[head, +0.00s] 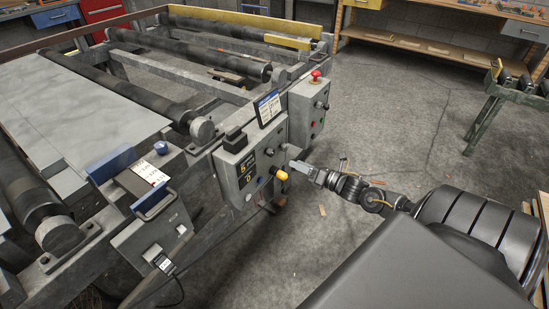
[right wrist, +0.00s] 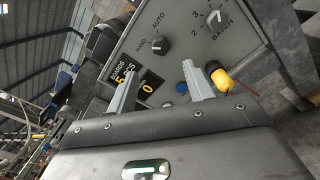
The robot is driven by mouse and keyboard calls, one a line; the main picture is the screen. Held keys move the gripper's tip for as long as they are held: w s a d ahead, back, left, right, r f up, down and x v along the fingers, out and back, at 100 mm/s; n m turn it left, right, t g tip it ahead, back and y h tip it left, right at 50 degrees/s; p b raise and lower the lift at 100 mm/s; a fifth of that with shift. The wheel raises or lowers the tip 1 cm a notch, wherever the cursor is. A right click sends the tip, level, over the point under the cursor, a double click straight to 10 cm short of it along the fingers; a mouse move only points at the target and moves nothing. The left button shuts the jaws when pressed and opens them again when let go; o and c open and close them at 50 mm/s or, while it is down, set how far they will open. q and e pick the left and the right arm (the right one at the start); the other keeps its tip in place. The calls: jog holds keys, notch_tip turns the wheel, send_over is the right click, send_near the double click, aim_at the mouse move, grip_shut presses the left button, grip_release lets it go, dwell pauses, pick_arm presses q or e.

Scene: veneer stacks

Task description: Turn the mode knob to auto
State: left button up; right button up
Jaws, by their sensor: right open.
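The mode knob (right wrist: 160,45) is a black round knob on a grey control panel (right wrist: 185,60), between the printed words HAND and AUTO. A small pale mark on it appears nearer the HAND side, but its exact angle is hard to read. My right gripper (right wrist: 159,66) is open and empty, its two fingers apart in front of the panel, with the knob beyond and between their tips. In the head view my right gripper (head: 305,169) is beside the right face of the panel box (head: 232,158). The mode knob is too small to pick out there. My left gripper is not in view.
A batch knob (right wrist: 213,18), a yellow knob (right wrist: 220,78), a blue button (right wrist: 181,88) and a counter display (right wrist: 150,88) are close around the fingers. A second box (head: 308,105) with a red mushroom button (head: 316,75) stands behind. Open floor (head: 400,125) is to the right.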

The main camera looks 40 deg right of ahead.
aim_at(273, 153)
jog(key=x, duration=1.1)
jog(key=shift+s, duration=0.1)
jog(key=c, duration=1)
